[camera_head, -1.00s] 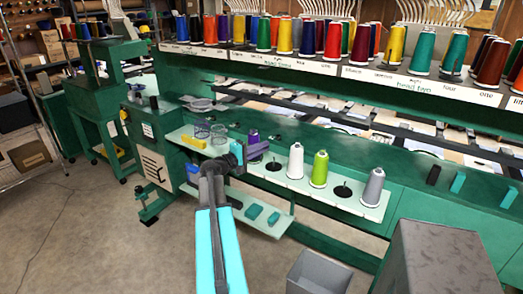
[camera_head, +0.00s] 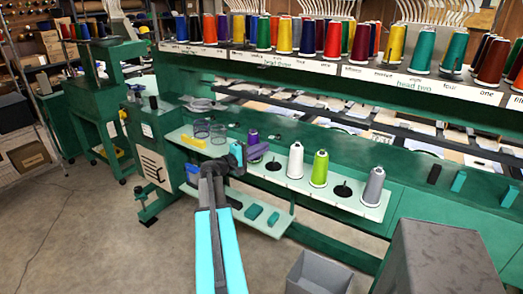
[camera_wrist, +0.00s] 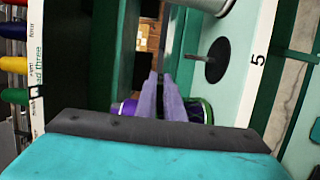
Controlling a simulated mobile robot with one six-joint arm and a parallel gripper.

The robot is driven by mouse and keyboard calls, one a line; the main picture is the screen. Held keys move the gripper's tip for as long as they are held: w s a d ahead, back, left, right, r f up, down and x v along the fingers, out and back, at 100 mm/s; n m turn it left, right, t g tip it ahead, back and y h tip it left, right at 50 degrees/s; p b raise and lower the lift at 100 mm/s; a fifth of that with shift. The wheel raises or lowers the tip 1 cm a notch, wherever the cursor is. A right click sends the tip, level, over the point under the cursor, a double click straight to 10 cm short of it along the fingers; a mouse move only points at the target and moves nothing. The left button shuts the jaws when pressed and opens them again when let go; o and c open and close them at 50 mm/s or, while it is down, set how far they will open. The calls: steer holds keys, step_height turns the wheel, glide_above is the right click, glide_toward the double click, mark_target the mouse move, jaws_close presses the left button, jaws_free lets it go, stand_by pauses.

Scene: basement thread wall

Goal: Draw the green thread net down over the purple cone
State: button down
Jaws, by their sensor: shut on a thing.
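The purple cone (camera_head: 253,136) stands on the pale shelf of the green machine, left of the white cone. My gripper (camera_head: 259,150) is beside it in the head view, its purple fingers overlapping the cone's front. In the wrist view my gripper (camera_wrist: 162,76) has its fingers close together, and parts of the purple cone (camera_wrist: 125,108) show behind them. A thin green edge, which looks like the green thread net (camera_wrist: 209,106), shows right of the fingers. The fingers hide most of the net, and how far it covers the cone cannot be told. The gripper is shut on it.
White (camera_head: 295,160), lime green (camera_head: 319,169) and grey (camera_head: 374,187) cones stand to the right on the shelf (camera_head: 335,201). Clear cups (camera_head: 218,134) stand left. Rows of coloured cones line the rack above. A grey bin (camera_head: 318,275) is on the floor.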

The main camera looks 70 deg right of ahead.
steer(key=c, duration=1.8)
jaws_free()
steer(key=shift+a, duration=0.1)
steer(key=b+v, duration=0.3)
steer(key=v, duration=1)
steer(key=shift+w+a+b, duration=0.25)
steer(key=shift+b, duration=0.05)
